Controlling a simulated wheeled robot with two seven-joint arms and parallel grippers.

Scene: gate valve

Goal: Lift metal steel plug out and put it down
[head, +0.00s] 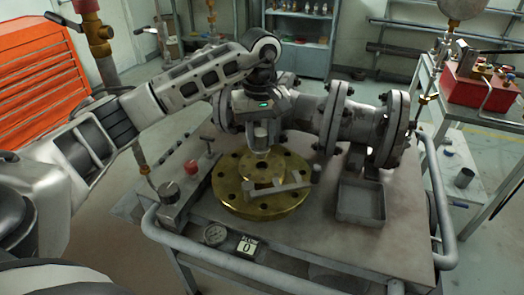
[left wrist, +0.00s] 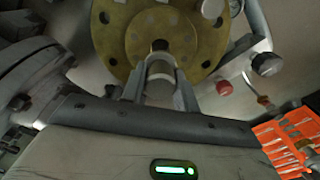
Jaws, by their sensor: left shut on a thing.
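My left gripper (head: 260,150) is above the round brass flange (head: 232,196) on the cart, pointing down. It is shut on the grey metal steel plug (head: 260,135), which also shows between the fingers in the left wrist view (left wrist: 160,68). In that view a dark centre hole (left wrist: 160,45) in the brass flange (left wrist: 185,20) shows just past the plug's end. The plug looks upright over the hub; I cannot tell exactly how far its lower end is from the hole. My right gripper is not in view.
A grey bar (head: 285,188) lies across the flange's front. A shallow grey tray (head: 361,204) stands to the right on the cart top (head: 325,225). The grey flanged pipe (head: 345,122) runs behind.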

